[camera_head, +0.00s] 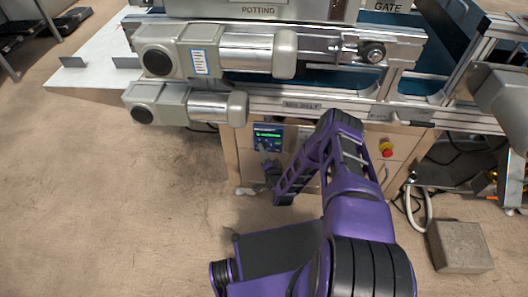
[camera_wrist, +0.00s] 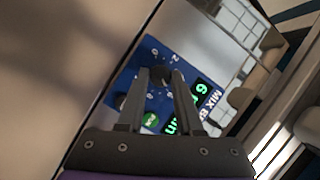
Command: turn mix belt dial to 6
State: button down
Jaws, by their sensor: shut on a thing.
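The blue mix belt panel (camera_head: 268,137) is on the pale cabinet front below the conveyor. It fills the middle of the wrist view (camera_wrist: 182,57), tilted. My gripper (camera_wrist: 160,82) is shut on a dark dial knob (camera_wrist: 161,73) on this panel. Small white scale numbers show around the knob, but the fingers hide part of them and the pointer cannot be read. A lit green display (camera_wrist: 195,100) beside it shows a digit and a unit; the tilt makes the digit hard to read. In the head view my gripper (camera_head: 269,166) is small at the panel's lower edge.
A round green button (camera_wrist: 151,120) lies near the fingers on the panel. A red stop button (camera_head: 386,148) is farther right on the cabinet. Conveyor motors (camera_head: 185,105) overhang above. A grey block (camera_head: 460,246) stands on the floor at right. The floor at left is clear.

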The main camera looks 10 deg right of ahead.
dwell(0.3)
jog(key=c, duration=0.6)
grip_release()
jog(key=shift+o, duration=0.2)
jog(key=shift+s, duration=0.15)
